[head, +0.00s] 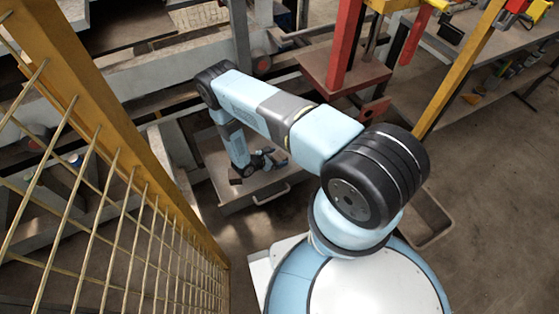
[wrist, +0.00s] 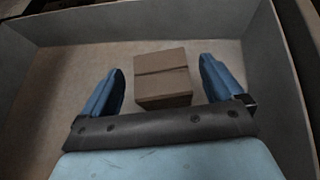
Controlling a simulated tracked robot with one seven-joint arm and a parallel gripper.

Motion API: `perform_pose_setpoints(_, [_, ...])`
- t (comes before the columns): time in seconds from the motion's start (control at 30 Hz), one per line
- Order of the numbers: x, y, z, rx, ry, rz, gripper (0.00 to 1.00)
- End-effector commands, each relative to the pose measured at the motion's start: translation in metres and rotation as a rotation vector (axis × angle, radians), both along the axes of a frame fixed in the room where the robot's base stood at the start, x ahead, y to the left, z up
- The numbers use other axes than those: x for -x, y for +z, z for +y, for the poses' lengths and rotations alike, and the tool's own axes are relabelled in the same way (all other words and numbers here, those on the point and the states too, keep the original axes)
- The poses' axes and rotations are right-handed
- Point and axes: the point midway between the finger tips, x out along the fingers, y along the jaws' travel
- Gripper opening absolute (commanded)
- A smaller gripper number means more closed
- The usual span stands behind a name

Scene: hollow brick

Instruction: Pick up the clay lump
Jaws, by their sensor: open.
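A brown, box-shaped block (wrist: 162,78) with a dark line across its upper part is the only lump-like thing in the wrist view, so I take it as the clay lump. It rests on the floor of a grey-walled bin. My gripper (wrist: 162,65) is open, with one blue finger left of the block and one right of it in the picture. Gaps show on both sides, and the wrist view does not settle the height above it. In the head view my gripper (head: 268,158) is small and dark at the arm's end, over a grey bin; I cannot make out the block there.
The bin's walls (wrist: 285,60) rise around the block, with bare floor left of it. In the head view the bin has a front handle (head: 270,194). A yellow mesh fence (head: 130,160) stands on the left. A red-legged stand (head: 345,75) is behind the arm.

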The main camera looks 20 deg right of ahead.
Motion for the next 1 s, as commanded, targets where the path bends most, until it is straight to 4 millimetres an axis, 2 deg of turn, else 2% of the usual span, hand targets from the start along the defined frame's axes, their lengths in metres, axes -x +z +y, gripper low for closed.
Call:
perform_pose_setpoints(0.2, [-0.01, -0.016, -0.027, 0.0, -0.002, -0.001, 0.94])
perform_pose_setpoints(0.5, [-0.011, -0.018, -0.031, 0.0, 0.0, 0.0, 0.93])
perform_pose_setpoints(1.0, [-0.011, -0.018, -0.031, 0.0, 0.0, 0.0, 0.46])
